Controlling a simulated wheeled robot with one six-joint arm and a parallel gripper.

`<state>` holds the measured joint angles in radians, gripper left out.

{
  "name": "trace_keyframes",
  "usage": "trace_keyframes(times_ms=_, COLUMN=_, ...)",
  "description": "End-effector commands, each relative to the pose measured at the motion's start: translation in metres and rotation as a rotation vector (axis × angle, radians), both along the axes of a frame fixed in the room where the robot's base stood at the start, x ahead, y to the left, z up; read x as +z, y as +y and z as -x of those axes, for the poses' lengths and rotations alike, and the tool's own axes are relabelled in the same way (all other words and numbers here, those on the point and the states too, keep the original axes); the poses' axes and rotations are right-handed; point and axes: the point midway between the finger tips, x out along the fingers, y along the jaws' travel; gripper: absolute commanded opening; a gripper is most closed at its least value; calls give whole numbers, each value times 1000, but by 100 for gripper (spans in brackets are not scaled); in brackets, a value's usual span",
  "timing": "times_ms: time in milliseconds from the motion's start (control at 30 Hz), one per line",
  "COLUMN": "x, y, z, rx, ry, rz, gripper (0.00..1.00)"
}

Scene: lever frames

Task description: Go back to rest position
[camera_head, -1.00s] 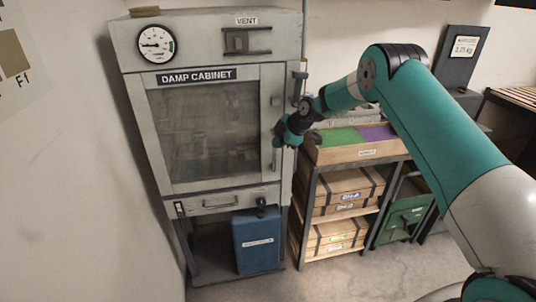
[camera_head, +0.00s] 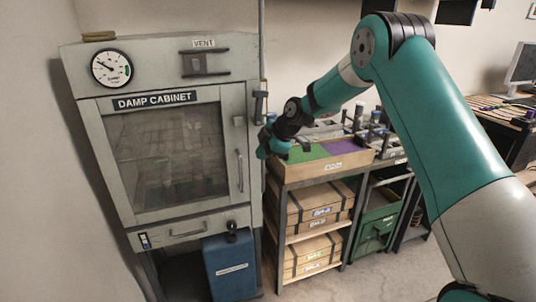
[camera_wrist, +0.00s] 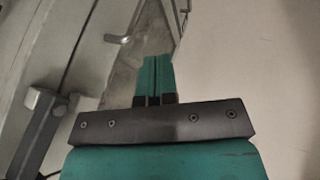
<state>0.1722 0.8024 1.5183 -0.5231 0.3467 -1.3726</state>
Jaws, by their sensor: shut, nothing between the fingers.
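My gripper (camera_head: 264,148) is at the end of my teal arm, just right of the damp cabinet (camera_head: 245,100) and left of the tray with green and purple panels (camera_head: 325,164). In the wrist view my gripper (camera_wrist: 156,60) shows its two teal fingers pressed together, with nothing between them. The cabinet also fills the left of the wrist view (camera_wrist: 40,60). Its glazed door (camera_head: 168,155) looks closed, with a handle (camera_head: 240,170) on its right side. My elbow is raised high, and my arm reaches in from the right.
A shelf rack (camera_head: 276,235) with strapped wooden boxes (camera_head: 318,202) stands right of the cabinet. A green crate (camera_head: 378,228) is beside it. A blue container (camera_head: 230,266) sits below the cabinet. A desk with a monitor (camera_head: 523,65) is at far right.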

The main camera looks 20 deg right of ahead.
Motion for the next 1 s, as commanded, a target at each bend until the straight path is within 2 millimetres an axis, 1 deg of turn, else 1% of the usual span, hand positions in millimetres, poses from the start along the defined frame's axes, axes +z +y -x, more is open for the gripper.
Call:
trace_keyframes(times_ms=133, x=13, y=-9, z=8, rx=1, ry=1, rz=-1, gripper=0)
trace_keyframes(times_ms=367, x=21, y=-9, z=12, rx=2, ry=6, rz=-2, gripper=0)
trace_keyframes(times_ms=467, x=33, y=6, z=24, rx=-14, ry=34, rz=-19, gripper=0)
trace_keyframes(times_ms=533, x=49, y=25, z=45, rx=-48, ry=86, rz=-45, gripper=0)
trace_keyframes(times_ms=567, x=58, y=35, z=57, rx=-67, ry=114, rz=-59, gripper=0)
trace_keyframes(times_ms=600, x=69, y=50, z=78, rx=-100, ry=162, rz=-78, gripper=0)
trace_keyframes(times_ms=667, x=87, y=73, z=116, rx=-159, ry=242, rz=-106, gripper=0)
trace_keyframes(times_ms=700, x=97, y=86, z=143, rx=-204, ry=297, rz=-122, gripper=0)
trace_keyframes(times_ms=767, x=110, y=104, z=187, rx=-275, ry=382, rz=-141, gripper=0)
trace_keyframes(times_ms=800, x=116, y=113, z=217, rx=-323, ry=436, rz=-149, gripper=0)
trace_keyframes(times_ms=867, x=122, y=123, z=261, rx=-397, ry=513, rz=-156, gripper=0)
trace_keyframes(times_ms=900, x=124, y=128, z=290, rx=-444, ry=560, rz=-158, gripper=0)
trace_keyframes(times_ms=967, x=125, y=131, z=329, rx=-514, ry=621, rz=-157, gripper=0)
trace_keyframes(times_ms=1000, x=124, y=132, z=351, rx=-557, ry=655, rz=-154, gripper=0)
